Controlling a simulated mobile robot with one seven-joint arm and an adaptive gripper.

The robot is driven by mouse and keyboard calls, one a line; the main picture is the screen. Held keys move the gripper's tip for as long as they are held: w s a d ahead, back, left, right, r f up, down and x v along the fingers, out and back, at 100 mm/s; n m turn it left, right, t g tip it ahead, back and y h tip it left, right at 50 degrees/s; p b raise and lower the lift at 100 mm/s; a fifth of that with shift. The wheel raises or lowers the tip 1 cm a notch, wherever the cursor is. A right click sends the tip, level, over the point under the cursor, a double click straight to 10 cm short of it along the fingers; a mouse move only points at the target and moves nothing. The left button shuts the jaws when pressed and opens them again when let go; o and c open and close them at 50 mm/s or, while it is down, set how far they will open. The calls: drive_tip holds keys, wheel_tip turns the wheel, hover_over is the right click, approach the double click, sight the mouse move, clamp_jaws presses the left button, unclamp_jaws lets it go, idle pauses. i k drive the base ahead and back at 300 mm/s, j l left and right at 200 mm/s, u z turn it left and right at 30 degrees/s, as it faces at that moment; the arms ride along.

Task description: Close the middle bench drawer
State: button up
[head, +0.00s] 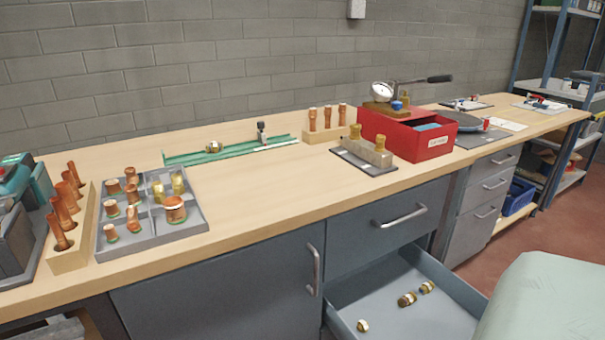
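The open bench drawer (388,322) is under the closed top drawer (385,228) in the dark grey bench unit, at the bottom right of the head view. It is pulled well out toward me, and its light grey inside shows. Several small brass fittings (406,299) lie loose in it. Its front panel and handle are outside the picture or hidden, and its near right part is covered. Whether another drawer lies below it cannot be seen. My gripper is not in view.
A closed cupboard door (220,290) with an upright handle is left of the drawer. The wooden benchtop (275,190) holds a grey fittings tray (190,228), a red box (432,142) and a metal block. A smaller drawer unit (480,205) stands further right.

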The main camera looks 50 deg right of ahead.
sight(371, 292)
drive_tip(key=i+j+z, duration=0.35)
drive_tip(key=i+j, duration=0.3)
drive_tip(key=j+z, duration=0.1)
drive_tip(key=z, duration=2.65)
drive_tip(key=i+l+u, duration=0.1)
drive_tip(key=i+l, duration=0.3)
drive_tip(key=i, duration=0.05)
